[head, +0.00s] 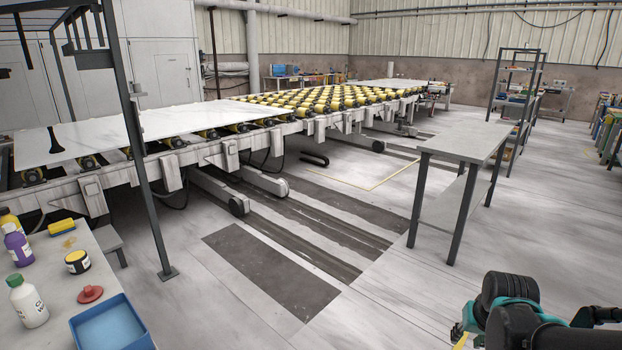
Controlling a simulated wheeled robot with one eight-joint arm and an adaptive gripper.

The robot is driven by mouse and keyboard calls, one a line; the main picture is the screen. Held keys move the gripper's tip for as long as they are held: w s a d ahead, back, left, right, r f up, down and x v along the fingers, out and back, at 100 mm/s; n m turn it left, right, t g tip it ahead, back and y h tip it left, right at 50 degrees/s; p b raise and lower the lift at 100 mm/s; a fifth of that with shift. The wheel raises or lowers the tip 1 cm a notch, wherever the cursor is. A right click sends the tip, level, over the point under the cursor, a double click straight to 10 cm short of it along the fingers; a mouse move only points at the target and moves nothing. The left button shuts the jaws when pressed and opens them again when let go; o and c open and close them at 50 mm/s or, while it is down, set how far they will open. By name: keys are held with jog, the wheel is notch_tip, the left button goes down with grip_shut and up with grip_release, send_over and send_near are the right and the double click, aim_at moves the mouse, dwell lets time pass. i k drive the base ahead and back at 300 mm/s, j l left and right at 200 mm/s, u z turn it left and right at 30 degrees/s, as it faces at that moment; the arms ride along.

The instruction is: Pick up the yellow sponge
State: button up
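The yellow sponge (61,226) is a small block lying on the grey worktable (108,268) at the lower left of the head view. It sits near the table's far edge, apart from the bottles. Part of my arm shows at the lower right of the view, far from the sponge. The fingers of my gripper cannot be made out in this view. Nothing touches the sponge from my side.
A purple bottle (17,246), white bottle (28,302), yellow-labelled jar (77,262), red disc-like item (90,294) and blue tray (108,326) share the worktable. A dark post (140,150) stands beyond it. A side table (465,145) stands right; open floor lies between.

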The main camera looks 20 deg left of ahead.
aim_at(63, 227)
jog(key=i+j+u, duration=0.25)
jog(key=i+u, duration=0.15)
jog(key=i, duration=0.35)
jog(key=i+u, duration=0.4)
jog(key=i, duration=0.4)
jog(key=i+l+u, duration=0.2)
jog(key=i+u, duration=0.2)
jog(key=i, duration=0.4)
jog(key=i+j+u, duration=0.15)
jog(key=i+u, duration=0.35)
jog(key=i+l+u, duration=0.1)
jog(key=i+u, duration=0.35)
jog(key=i, duration=0.2)
jog(key=i+l+u, duration=0.25)
jog(key=i+u, duration=0.25)
jog(key=i, duration=0.05)
